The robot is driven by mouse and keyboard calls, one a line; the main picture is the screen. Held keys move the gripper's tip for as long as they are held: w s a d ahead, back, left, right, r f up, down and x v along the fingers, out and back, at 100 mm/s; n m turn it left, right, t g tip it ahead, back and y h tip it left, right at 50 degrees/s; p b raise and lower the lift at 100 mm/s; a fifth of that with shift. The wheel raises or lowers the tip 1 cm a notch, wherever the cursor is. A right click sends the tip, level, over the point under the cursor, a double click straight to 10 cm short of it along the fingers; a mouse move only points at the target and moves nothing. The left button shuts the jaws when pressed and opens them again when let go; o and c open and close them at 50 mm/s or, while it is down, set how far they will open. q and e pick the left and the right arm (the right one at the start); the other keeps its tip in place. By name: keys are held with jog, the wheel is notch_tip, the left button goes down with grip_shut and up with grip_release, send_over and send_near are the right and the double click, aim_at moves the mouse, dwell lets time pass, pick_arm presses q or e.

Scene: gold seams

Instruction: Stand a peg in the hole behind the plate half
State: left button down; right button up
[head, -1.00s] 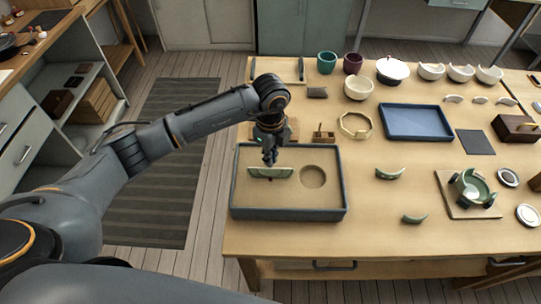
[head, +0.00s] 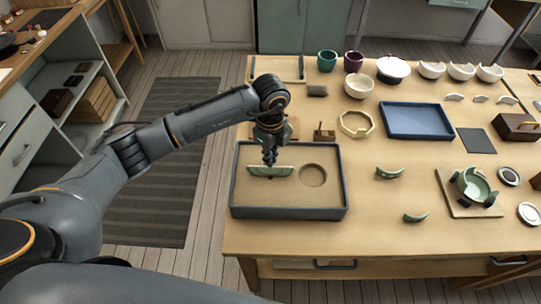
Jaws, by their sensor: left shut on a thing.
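The green plate half (head: 270,171) stands on edge in the sand of the grey-rimmed tray (head: 290,213), left of a round hollow. My left gripper (head: 269,160) points straight down at the middle of its upper edge. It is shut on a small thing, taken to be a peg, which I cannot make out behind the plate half. The hole behind the plate half is hidden too. A small wooden block (head: 324,136) with an upright piece stands behind the tray. My right gripper is not in view.
Behind and right of the tray are a pale octagonal ring (head: 355,124), a blue tray (head: 416,121) and several bowls.

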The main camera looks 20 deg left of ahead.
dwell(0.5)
pick_arm(q)
jog(key=shift+r+p, duration=1.9)
jog(key=shift+r, duration=0.7)
jog(key=shift+f, duration=0.2)
jog(key=shift+f+b, duration=1.25)
jog(key=shift+f, duration=0.25)
jog(key=shift+f+b, duration=0.55)
jog(key=shift+f, duration=0.1)
jog(key=shift+f, duration=0.3)
dwell(0.6)
jog(key=c, duration=1.4)
grip_release()
jog(key=shift+c, duration=0.2)
